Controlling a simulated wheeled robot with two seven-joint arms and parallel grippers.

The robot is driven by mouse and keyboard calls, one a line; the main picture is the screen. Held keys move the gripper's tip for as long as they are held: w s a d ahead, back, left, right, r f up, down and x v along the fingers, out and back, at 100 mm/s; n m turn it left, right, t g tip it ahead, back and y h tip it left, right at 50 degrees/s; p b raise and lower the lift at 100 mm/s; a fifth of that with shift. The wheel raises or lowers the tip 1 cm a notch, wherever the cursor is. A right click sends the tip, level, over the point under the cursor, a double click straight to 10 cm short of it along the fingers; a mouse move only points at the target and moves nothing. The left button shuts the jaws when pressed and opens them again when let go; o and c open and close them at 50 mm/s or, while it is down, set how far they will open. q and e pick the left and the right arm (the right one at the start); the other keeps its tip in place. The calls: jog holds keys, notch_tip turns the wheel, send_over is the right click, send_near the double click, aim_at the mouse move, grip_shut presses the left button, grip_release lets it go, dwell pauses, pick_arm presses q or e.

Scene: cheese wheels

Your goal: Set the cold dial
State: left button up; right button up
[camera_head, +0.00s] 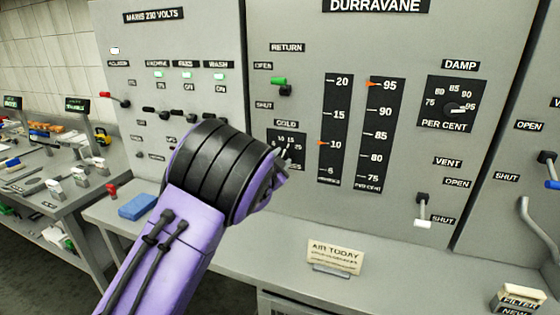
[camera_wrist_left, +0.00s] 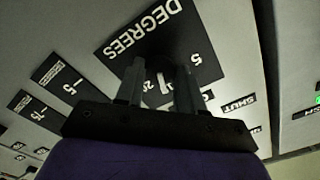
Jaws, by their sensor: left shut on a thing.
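The cold dial (camera_head: 299,136) is a small black plate under the COLD label on the grey panel. Its upper scale numbers show, and my left gripper covers its lower part. The plate also shows upside down in the left wrist view (camera_wrist_left: 112,48), with the word DEGREES. My left gripper (camera_head: 286,154) is at the dial, shut on its knob. In the left wrist view the two fingers (camera_wrist_left: 158,82) stand against the plate, and the knob between them is dark and hard to make out. The dial's setting cannot be read. My right gripper is in neither view.
A scale strip (camera_head: 336,120) has its orange pointer near 10; another (camera_head: 381,125) points near 95. The damp dial (camera_head: 452,104) and vent lever (camera_head: 422,210) are to the right. An AIR TODAY card (camera_head: 334,255) stands on the ledge below. A blue block (camera_head: 137,206) lies left.

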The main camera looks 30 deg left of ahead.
pick_arm(q)
jog(key=o, duration=0.8)
jog(key=shift+o, duration=1.1)
jog(key=b+v, duration=0.3)
jog(key=v, duration=0.7)
jog(key=shift+s+b, duration=0.2)
jog(key=shift+b, duration=0.1)
jog(key=shift+a, duration=0.1)
